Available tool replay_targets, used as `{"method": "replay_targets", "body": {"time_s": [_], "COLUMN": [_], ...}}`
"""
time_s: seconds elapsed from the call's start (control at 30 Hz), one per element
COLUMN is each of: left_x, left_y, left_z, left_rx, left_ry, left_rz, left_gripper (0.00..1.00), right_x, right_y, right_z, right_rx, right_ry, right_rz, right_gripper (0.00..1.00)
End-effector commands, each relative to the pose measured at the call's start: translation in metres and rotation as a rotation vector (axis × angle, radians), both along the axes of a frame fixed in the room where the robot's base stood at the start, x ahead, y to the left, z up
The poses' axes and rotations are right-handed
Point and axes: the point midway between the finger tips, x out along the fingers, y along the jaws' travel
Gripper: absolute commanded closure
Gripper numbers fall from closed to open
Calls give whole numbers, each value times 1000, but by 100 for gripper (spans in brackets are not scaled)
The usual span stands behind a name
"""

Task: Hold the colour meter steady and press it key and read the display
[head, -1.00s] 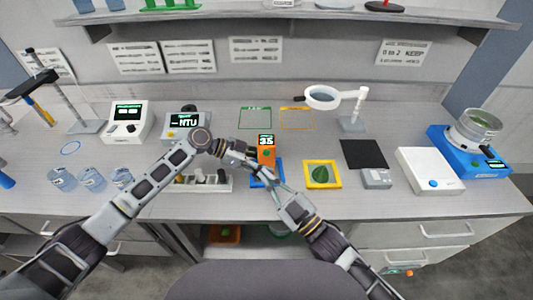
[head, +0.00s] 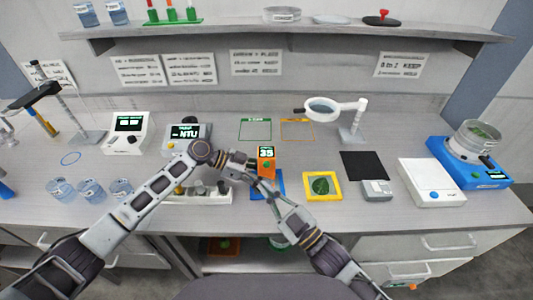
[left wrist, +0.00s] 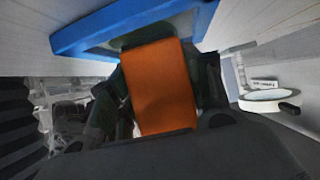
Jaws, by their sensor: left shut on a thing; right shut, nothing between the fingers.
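The orange colour meter (head: 265,167) stands upright near the middle of the bench at a blue base (head: 277,188). Its small dark display (head: 266,152) shows white digits that look like 35. My left gripper (head: 252,168) is shut on the meter from the left. In the left wrist view the meter's orange body (left wrist: 160,88) sits between the fingers, with a blue slab (left wrist: 130,25) beyond it. My right gripper (head: 257,183) is shut and empty, with its tips close in front of the meter. I cannot tell whether they touch it, and the key is not visible.
A yellow-framed tile with a leaf (head: 337,187) lies just right of the meter. A turbidity meter (head: 186,138) and a sample rack (head: 215,196) stand to the left. A ring magnifier (head: 307,110) stands behind right. Outlined bench areas (head: 255,130) behind the meter are empty.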

Motion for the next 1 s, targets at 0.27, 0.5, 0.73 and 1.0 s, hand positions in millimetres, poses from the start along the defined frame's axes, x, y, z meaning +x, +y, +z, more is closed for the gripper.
{"method": "replay_targets", "body": {"time_s": [0.27,0.5,0.73,1.0], "left_x": [0,0,0,1], "left_y": [0,0,0,7], "left_z": [0,0,0,3], "left_rx": [0,0,0,1], "left_ry": [0,0,0,0], "left_rz": [0,0,0,1], "left_gripper": [64,26,26,26], "right_x": [0,0,0,0], "right_y": [0,0,0,0], "right_z": [0,0,0,0], "right_rx": [0,0,0,0], "right_ry": [0,0,0,0], "right_rz": [0,0,0,0], "right_gripper": [100,100,100,100]}}
